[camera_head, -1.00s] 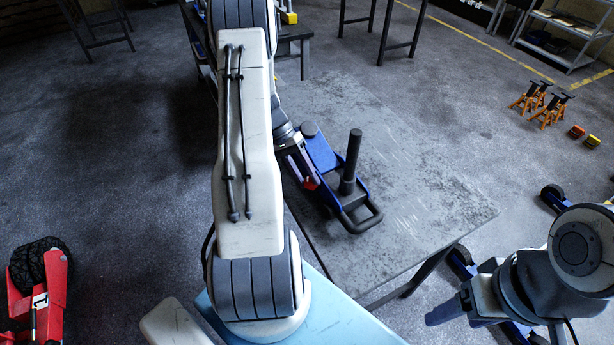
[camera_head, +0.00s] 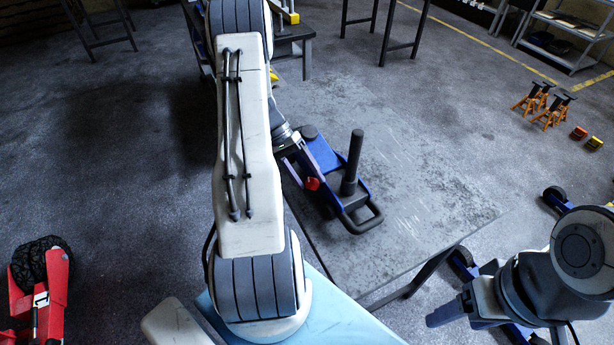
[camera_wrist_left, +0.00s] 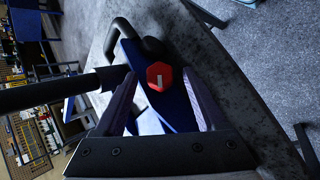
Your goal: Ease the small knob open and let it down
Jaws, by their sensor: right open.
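A blue trolley jack (camera_head: 323,152) with an upright dark handle socket (camera_head: 352,163) and a looped bar stands on the grey table. Its small red knob (camera_head: 312,184) is on the near left side; it also shows in the left wrist view (camera_wrist_left: 159,76) as a red hexagon with a pale mark. My left gripper (camera_head: 306,172) is at the knob. In the left wrist view its two fingertips (camera_wrist_left: 158,74) are apart, one on each side of the knob, with gaps visible. My right gripper (camera_head: 446,312) is open and empty at the lower right, away from the jack.
The grey table (camera_head: 430,190) has clear surface right of the jack. Orange jack stands (camera_head: 545,105) and small blocks (camera_head: 586,136) are on the floor at the right. A red machine with a black wheel (camera_head: 40,285) is at the lower left.

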